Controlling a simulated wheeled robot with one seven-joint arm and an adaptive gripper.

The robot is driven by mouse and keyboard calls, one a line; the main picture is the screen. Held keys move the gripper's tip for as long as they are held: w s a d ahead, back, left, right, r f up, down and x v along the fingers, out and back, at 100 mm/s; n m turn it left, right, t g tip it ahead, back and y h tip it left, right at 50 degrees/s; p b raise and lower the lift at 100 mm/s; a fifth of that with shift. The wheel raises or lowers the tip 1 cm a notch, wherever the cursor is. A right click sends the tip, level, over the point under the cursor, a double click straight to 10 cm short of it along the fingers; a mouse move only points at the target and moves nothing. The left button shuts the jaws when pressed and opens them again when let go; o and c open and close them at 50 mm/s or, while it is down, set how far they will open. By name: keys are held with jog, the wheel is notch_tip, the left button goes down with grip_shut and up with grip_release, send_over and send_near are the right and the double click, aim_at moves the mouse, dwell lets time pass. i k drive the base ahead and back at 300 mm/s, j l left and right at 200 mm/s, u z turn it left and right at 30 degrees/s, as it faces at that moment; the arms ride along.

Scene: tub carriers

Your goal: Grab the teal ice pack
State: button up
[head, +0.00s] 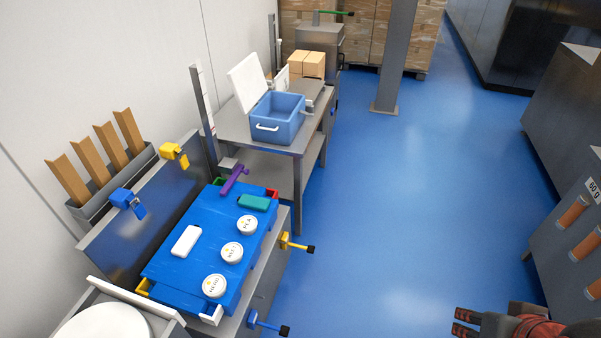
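The teal ice pack (254,202) is a small flat teal block. It lies near the far right end of the blue board (205,268) on the workbench at the left. My gripper (465,322) shows at the bottom right edge, over the blue floor and far to the right of the ice pack. Its two dark fingertips look apart, with nothing seen between them. Part of my gripper is cut off by the frame's edge.
A white block (186,241) and three round white tubs (232,252) share the board. A purple clamp (235,180) stands close behind the ice pack. Yellow (297,244) and blue (268,325) handles stick out from the bench front. An open blue cooler (278,118) sits beyond. The floor between is clear.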

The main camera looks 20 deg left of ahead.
aim_at(257, 204)
jog(key=i+u, duration=0.25)
jog(key=i, duration=0.25)
jog(key=i+l+u, duration=0.3)
jog(key=i, duration=0.15)
jog(key=i+l+u, duration=0.25)
jog(key=i, duration=0.25)
jog(key=i+l+u, duration=0.1)
jog(key=i+u, duration=0.2)
jog(key=u, duration=0.15)
jog(key=i+l+u, duration=0.15)
jog(key=u, duration=0.35)
jog(key=i+l+u, duration=0.55)
jog(key=u, duration=0.35)
jog(key=i+l+u, duration=0.1)
jog(key=l+u, duration=0.4)
